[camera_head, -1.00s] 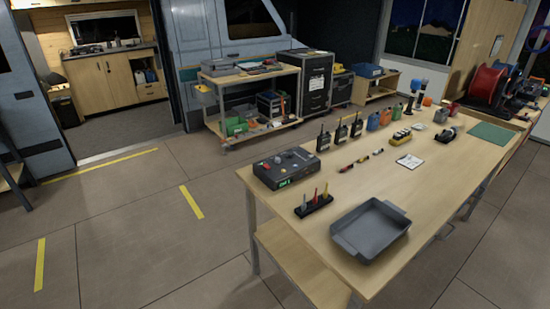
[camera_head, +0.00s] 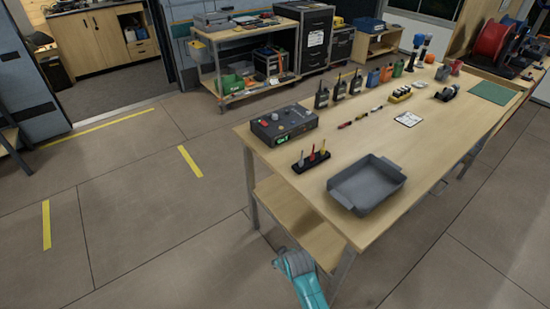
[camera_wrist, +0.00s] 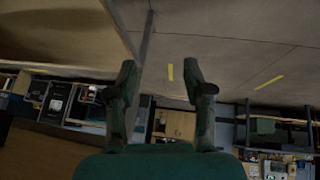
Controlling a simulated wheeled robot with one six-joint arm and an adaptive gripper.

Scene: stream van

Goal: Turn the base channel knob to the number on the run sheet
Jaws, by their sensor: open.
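A dark base station box (camera_head: 283,125) sits at the left end of the wooden table in the head view. It has small knobs on top and a green display on its front. Which knob sets the channel, and the number shown, are too small to read. A small white sheet (camera_head: 408,119) lies flat in the middle of the table; its writing cannot be read. My gripper (camera_wrist: 163,85) is open and empty in the wrist view, with its two fingers apart. It is away from the box. Part of my teal arm shows at the bottom of the head view, below the table's front edge.
A grey tray (camera_head: 367,184) and a black stand with coloured pens or tools (camera_head: 311,161) stand near the box. Several radios (camera_head: 339,88) line the table's back side. A loaded cart (camera_head: 245,60) stands behind. The floor left of the table is clear.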

